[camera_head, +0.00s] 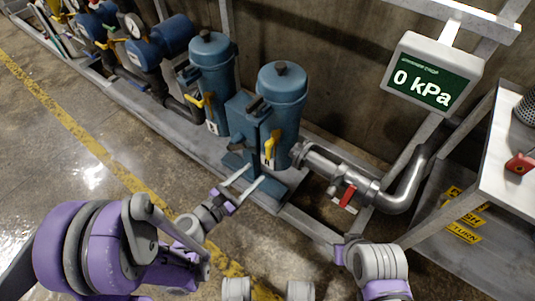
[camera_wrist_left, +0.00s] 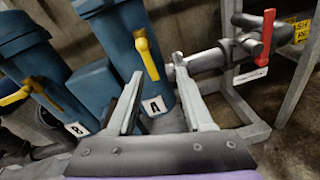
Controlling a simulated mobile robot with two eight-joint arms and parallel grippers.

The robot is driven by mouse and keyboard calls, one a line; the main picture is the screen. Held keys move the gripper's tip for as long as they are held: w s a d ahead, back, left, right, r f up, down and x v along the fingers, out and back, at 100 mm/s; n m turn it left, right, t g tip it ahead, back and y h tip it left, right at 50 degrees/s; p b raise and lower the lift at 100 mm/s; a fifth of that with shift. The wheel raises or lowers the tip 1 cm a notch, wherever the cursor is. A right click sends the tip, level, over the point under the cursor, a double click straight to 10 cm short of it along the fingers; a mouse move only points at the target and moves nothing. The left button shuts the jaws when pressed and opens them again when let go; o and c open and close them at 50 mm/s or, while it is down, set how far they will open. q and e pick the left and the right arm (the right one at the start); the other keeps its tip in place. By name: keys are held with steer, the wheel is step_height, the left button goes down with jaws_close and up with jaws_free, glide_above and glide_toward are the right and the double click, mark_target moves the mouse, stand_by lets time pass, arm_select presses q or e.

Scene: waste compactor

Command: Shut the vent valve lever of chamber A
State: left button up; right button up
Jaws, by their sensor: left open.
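Chamber A is the blue cylinder (camera_head: 282,95) on the right of the pair. Its label A (camera_wrist_left: 155,106) shows in the left wrist view. The yellow lever of chamber A (camera_head: 271,146) hangs roughly upright on its front, and it also shows in the left wrist view (camera_wrist_left: 147,58). My left gripper (camera_head: 255,174) is open and empty, in front of and below this lever, apart from it. In the left wrist view the lever shows between the two fingertips (camera_wrist_left: 156,64), beyond them. My right gripper is out of view.
Chamber B (camera_head: 210,65) stands to the left with its own slanted yellow lever (camera_head: 203,100). A steel pipe with a red-handled valve (camera_head: 347,196) is to the right. The display (camera_head: 432,75) reads 0 kPa. A metal table (camera_head: 508,190) stands at the right edge.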

mark_target(267, 153)
arm_select(q)
steer(key=w+d+n, duration=0.1)
steer(key=w, duration=0.2)
steer(key=w+d+f+n+t, duration=0.1)
steer(key=w+d, duration=0.1)
steer(key=w, duration=0.1)
steer(key=w+d+f+n+b, duration=0.1)
steer(key=w+d, duration=0.1)
steer(key=w, duration=0.2)
steer(key=shift+t, duration=0.3)
jaws_close()
stand_by(1.2)
